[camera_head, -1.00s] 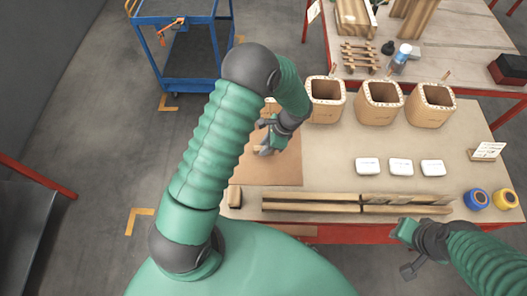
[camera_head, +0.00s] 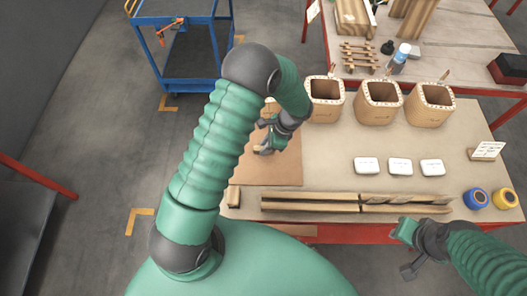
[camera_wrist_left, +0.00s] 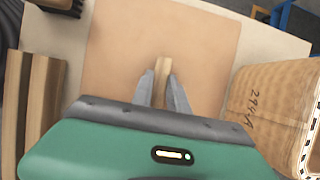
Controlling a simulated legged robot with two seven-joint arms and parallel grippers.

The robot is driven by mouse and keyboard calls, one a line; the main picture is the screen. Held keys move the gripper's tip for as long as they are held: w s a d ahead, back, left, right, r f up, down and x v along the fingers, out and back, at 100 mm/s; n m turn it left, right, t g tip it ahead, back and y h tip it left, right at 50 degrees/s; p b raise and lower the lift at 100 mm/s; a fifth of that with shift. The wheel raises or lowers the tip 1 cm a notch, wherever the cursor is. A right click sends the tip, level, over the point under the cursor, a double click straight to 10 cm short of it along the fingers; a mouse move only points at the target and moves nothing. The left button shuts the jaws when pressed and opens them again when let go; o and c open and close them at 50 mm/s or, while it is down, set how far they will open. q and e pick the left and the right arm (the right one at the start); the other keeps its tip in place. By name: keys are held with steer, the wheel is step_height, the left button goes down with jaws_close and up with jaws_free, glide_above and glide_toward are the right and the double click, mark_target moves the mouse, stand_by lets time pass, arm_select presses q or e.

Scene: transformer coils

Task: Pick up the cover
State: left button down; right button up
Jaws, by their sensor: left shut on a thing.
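My left gripper (camera_head: 265,150) is over the brown sheet (camera_head: 270,174) at the left of the table, partly hidden by my own arm. In the left wrist view its two grey fingers (camera_wrist_left: 163,90) are shut on a small pale wooden piece (camera_wrist_left: 162,67), which stands out against the brown sheet (camera_wrist_left: 110,45). I cannot tell whether this piece is fixed to the sheet, or which of them is the cover. My right gripper (camera_head: 406,250) is at the table's front edge, low on the right; its jaw opening is not clear.
Several wooden coil boxes (camera_head: 378,112) stand along the back of the table. White blocks (camera_head: 400,166) lie in front of them. Long wooden bars (camera_head: 310,201) lie along the front edge. Blue and yellow rolls (camera_head: 504,198) are at the right. The table's middle is fairly clear.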

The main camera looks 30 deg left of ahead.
stand_by(0.5)
arm_select(q)
step_height(320, 180, up, 18)
stand_by(0.5)
